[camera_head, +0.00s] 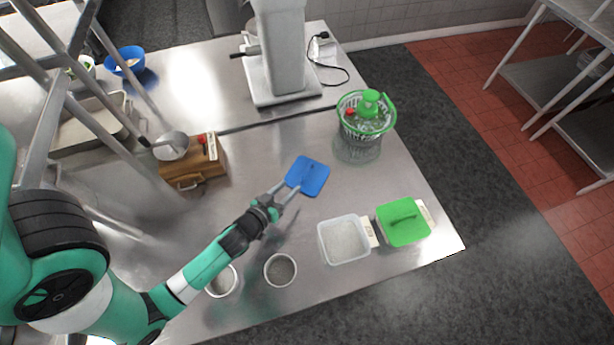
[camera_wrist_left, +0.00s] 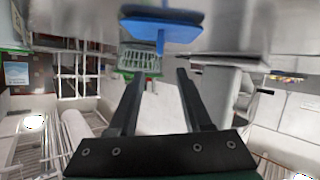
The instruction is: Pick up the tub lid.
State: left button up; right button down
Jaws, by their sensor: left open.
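The blue tub lid (camera_head: 308,176) lies on the steel table near the middle, to the right of my left gripper (camera_head: 280,193). My left gripper is open and empty, with its fingertips close to the lid's left edge. In the left wrist view, the lid (camera_wrist_left: 165,27) is at the top with its upright handle toward the gap between the open fingers (camera_wrist_left: 159,75). The handle is beyond the fingertips; I cannot tell the exact gap. My right gripper is not in view.
An open white tub (camera_head: 343,240) and a green-lidded tub (camera_head: 403,223) stand at the front right. Two round cups (camera_head: 280,270) stand near the front edge. A green-rimmed salad spinner (camera_head: 366,115) stands to the right, a wooden box (camera_head: 194,168) to the left.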

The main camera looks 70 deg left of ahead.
aim_at(303, 175)
pick_arm(q)
jog(key=x, duration=0.5)
jog(key=shift+w+a, duration=0.2)
jog(key=shift+w, duration=0.15)
jog(key=shift+f+b+x, duration=0.15)
jog(key=shift+b+x, duration=0.05)
jog(key=shift+x, duration=1.15)
jog(key=shift+f+b+x, duration=0.15)
jog(key=shift+b+x, duration=0.05)
jog(key=shift+x, duration=1.15)
jog(key=shift+s+d+r, duration=0.1)
jog(key=shift+s+d, duration=0.05)
grip_shut()
